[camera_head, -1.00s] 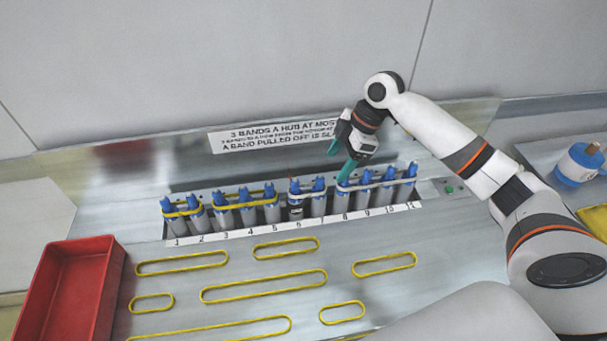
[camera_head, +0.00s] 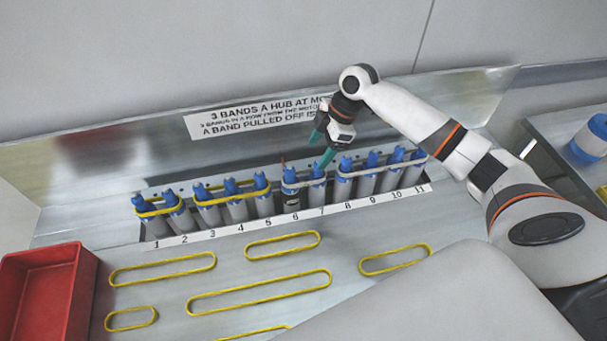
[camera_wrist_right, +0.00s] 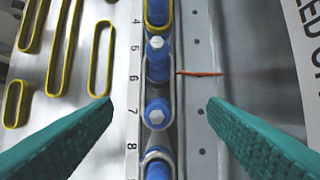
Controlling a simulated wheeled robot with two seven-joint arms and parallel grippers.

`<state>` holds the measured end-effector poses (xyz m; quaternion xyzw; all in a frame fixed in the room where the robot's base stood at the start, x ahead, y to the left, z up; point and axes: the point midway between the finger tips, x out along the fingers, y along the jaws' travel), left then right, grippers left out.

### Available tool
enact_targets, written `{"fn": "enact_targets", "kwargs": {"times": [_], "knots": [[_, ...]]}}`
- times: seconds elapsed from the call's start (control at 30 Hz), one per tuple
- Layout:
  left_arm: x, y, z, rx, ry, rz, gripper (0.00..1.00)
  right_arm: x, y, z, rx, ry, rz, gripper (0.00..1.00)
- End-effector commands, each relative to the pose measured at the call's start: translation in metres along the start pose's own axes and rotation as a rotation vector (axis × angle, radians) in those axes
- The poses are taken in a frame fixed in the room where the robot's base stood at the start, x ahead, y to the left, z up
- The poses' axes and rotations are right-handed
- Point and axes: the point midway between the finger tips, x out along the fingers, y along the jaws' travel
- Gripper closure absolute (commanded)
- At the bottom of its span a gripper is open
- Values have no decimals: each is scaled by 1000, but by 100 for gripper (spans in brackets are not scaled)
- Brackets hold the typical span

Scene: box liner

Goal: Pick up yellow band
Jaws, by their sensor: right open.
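Several yellow bands lie flat on the metal table: a long one (camera_head: 258,311), one at the left (camera_head: 162,284), one in the middle (camera_head: 283,254), one at the right (camera_head: 395,272) and a small one (camera_head: 131,328). Other yellow bands loop around the blue-topped posts 1–2 (camera_head: 165,212) and 3–5 (camera_head: 222,202). My right gripper (camera_head: 320,151) is open and empty above the post row near 7. The right wrist view shows its teal fingers (camera_wrist_right: 160,102) apart, either side of the row around 6 and 7. Yellow bands (camera_wrist_right: 93,75) lie left there. My left gripper is not in view.
A red bin (camera_head: 75,300) stands at the left. A sign (camera_head: 260,118) is on the panel behind the row. A blue-and-white container (camera_head: 590,140) stands at the far right.

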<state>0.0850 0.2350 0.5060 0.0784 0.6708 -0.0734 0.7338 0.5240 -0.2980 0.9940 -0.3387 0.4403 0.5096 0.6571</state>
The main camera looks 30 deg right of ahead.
Motion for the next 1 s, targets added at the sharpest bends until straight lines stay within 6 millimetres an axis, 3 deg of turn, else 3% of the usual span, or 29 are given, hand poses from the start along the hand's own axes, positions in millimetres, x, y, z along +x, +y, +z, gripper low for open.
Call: {"fn": "enact_targets", "kwargs": {"times": [0.13, 0.37, 0.63, 0.93, 1.0], "knots": [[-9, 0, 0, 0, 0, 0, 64, 21, 0, 1, 1, -1, 2, 33], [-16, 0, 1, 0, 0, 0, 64, 38, 1, 1, 1, -1, 2, 33], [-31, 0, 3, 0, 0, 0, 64, 76, 1, -1, 1, -1, 2, 33], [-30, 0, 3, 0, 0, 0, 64, 83, 0, -2, -2, 0, -1, 33], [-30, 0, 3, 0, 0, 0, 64, 83, 0, -2, -1, 0, -1, 44]]}}
